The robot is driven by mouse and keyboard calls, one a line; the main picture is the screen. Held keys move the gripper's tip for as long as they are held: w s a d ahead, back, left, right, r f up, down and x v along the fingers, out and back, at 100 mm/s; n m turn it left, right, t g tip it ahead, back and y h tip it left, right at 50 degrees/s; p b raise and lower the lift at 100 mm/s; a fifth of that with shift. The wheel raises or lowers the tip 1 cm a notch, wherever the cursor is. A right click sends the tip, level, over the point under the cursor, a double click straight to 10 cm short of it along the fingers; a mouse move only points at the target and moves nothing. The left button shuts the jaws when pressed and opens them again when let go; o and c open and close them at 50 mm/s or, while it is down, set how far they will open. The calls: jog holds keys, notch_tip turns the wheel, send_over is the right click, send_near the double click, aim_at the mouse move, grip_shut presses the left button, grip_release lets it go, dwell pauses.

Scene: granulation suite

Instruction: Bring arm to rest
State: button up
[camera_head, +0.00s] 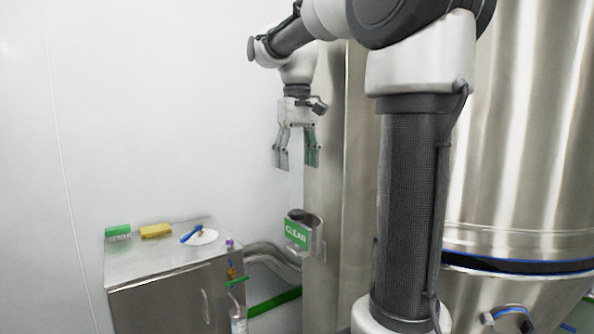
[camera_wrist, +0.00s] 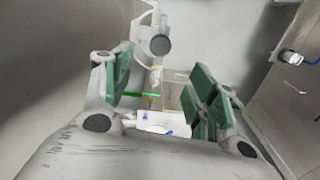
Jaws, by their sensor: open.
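My gripper (camera_head: 297,158) hangs from my arm with its fingers pointing down, in the upper middle of the head view. Its two green-padded fingers are apart with nothing between them. In the wrist view my gripper (camera_wrist: 165,85) also shows open, with a finger at each side. It is in the air above and to the right of the steel cabinet (camera_head: 150,268), clear of it. Below it is a small holder with a green CLEAN sign (camera_head: 297,235), fixed to a steel column.
A green brush (camera_head: 118,232), a yellow block (camera_head: 156,231) and a white disc with a blue handle (camera_head: 199,236) lie on the cabinet top. A large steel vessel (camera_head: 530,130) fills the right. A curved pipe (camera_head: 272,256) runs beside the cabinet. Air before the white wall is free.

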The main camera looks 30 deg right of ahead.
aim_at(298, 213)
dwell(0.4)
jog(key=f, duration=0.1)
jog(key=w+f, duration=0.1)
jog(key=f, duration=0.1)
jog(key=shift+f+t, duration=0.2)
jog(key=shift+t, duration=0.1)
jog(key=s+f, duration=0.2)
jog(key=shift+a+f+t, duration=0.15)
jog(key=shift+f+t, duration=0.15)
jog(key=s+a+f+t, duration=0.1)
jog(key=s+f, duration=0.3)
jog(key=s, duration=0.4)
jog(key=s+a+f+n+t, duration=0.1)
jog(key=s+f, duration=0.3)
jog(key=s, duration=0.4)
jog(key=shift+a+t, duration=0.6)
jog(key=shift+a, duration=0.1)
